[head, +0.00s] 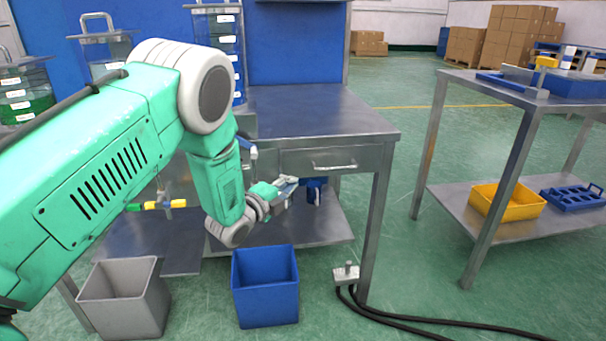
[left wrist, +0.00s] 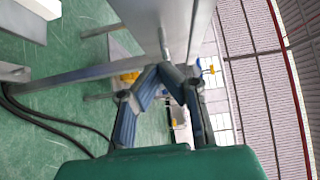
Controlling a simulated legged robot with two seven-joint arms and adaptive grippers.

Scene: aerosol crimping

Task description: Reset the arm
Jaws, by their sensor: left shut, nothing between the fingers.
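My left arm comes in from the left in the head view, green with white joints. My left gripper (head: 290,186) is in front of the metal workbench (head: 310,110), close to its drawer front, above the blue bin. It is shut and empty. In the left wrist view the two fingers (left wrist: 165,72) meet at their tips, with nothing between them and the bench edge close by. My right gripper is not in view.
A grey bin (head: 122,295) and a blue bin (head: 265,287) stand on the floor. A foot pedal (head: 346,274) with black cables lies right of them. A side table (head: 500,90) at right has a yellow tray (head: 507,202) on its lower shelf. Open floor lies between.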

